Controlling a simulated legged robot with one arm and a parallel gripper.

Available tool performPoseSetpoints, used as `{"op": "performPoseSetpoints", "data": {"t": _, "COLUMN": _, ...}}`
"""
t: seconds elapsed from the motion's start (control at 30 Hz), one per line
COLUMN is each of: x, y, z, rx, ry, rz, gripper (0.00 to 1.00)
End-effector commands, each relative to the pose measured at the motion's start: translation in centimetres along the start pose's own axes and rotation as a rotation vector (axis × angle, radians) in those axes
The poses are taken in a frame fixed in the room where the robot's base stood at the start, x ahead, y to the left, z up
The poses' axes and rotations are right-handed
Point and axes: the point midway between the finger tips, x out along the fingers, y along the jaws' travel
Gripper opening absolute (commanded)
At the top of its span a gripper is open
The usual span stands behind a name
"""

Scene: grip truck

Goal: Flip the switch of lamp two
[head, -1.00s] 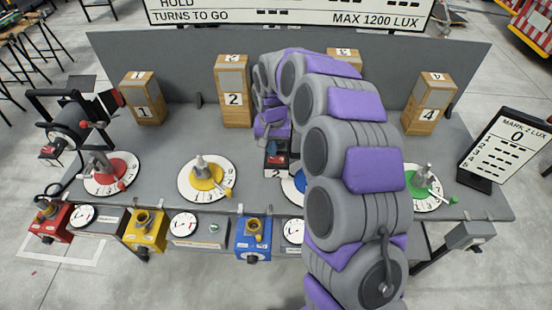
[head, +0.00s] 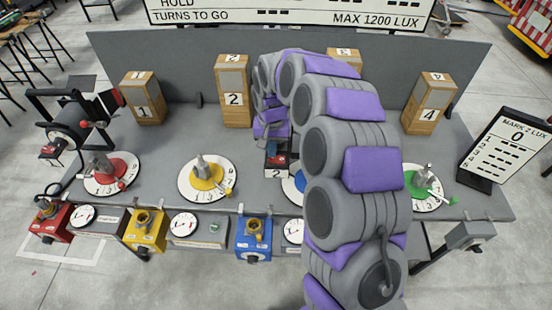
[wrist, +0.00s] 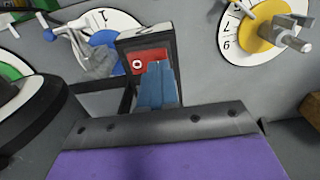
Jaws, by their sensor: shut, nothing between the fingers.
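The switch box (head: 277,174) marked 2 is small and black, standing on the grey bench right of the yellow dial. In the wrist view the box (wrist: 140,42) has a red rocker (wrist: 152,56) with a white 0. My gripper (wrist: 157,72) has blue fingers that are shut and empty. They are in front of the rocker and cover its lower part; I cannot tell whether they touch it. In the head view my gripper (head: 274,146) is just above the box. Most of lamp two is hidden behind my arm in the head view.
The yellow dial (head: 205,178) is left of the box, and a blue dial (wrist: 101,40) is close beside it. Numbered wooden blocks, such as block 2 (head: 233,92), stand at the back. A black lamp (head: 75,125) stands at the far left. Part of a round black body (wrist: 22,112) shows in the wrist view.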

Motion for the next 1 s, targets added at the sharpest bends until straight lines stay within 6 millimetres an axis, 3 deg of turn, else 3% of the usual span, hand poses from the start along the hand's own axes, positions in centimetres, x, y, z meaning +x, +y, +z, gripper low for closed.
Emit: {"op": "performPoseSetpoints", "data": {"t": 1.0, "x": 1.4, "y": 0.0, "z": 0.0, "rx": 0.0, "ry": 0.0, "rz": 0.0, "gripper": 0.0}}
